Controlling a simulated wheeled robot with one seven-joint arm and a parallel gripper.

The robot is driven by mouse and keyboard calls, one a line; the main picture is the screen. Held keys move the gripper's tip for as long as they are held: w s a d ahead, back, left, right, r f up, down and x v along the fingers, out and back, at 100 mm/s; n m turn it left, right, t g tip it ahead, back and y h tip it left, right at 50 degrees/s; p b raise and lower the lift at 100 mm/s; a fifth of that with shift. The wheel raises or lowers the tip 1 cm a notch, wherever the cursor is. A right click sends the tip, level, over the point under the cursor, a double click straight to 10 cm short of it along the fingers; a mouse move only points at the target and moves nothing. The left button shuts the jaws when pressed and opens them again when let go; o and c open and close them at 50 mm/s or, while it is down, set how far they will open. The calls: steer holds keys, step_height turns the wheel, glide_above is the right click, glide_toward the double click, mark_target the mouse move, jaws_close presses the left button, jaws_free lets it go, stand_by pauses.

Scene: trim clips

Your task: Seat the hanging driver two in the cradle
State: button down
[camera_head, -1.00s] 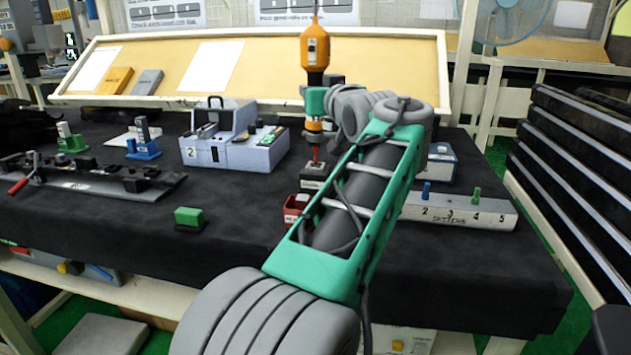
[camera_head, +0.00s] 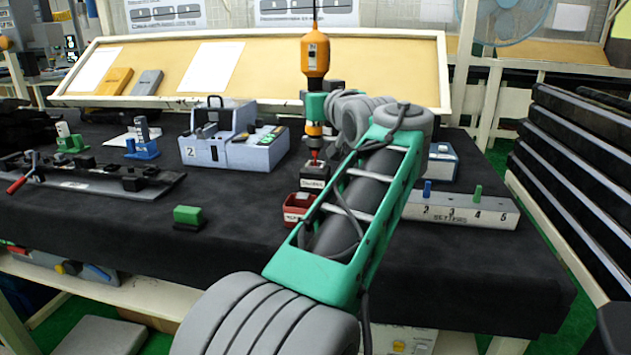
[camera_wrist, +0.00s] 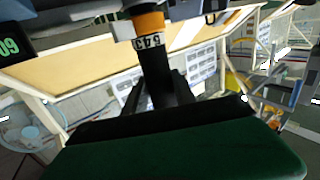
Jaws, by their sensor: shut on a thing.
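The hanging driver (camera_head: 315,55) has an orange body on a thin cord, an orange band lower down and a red tip. It is upright. My gripper (camera_head: 316,105) is shut around its middle. In the wrist view the driver (camera_wrist: 153,75) shows as a dark cylinder with an orange band and a printed label. A small block with a pale front label and dark top (camera_head: 312,182) sits directly under the driver and looks like the cradle. The red tip is at the block's top; I cannot tell how deep it sits.
A red open box (camera_head: 297,207) is just in front of the block. A numbered grey bar with pegs (camera_head: 460,211) lies to the right. A grey two-marked case (camera_head: 235,148) and a green block (camera_head: 188,216) stand left. The black cloth between them is clear.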

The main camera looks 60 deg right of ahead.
steer(key=shift+f+b, duration=1.9)
steer(key=shift+f, duration=0.4)
stand_by(0.8)
jaws_free()
stand_by(0.8)
stand_by(0.5)
steer(key=r+b+v, duration=0.1)
steer(key=r+v, duration=0.1)
steer(key=v, duration=0.8)
stand_by(1.0)
steer(key=shift+r, duration=0.1)
steer(key=p+v, duration=0.1)
steer(key=v, duration=0.6)
steer(key=shift+s+a, duration=0.25)
steer(key=shift+a, duration=0.1)
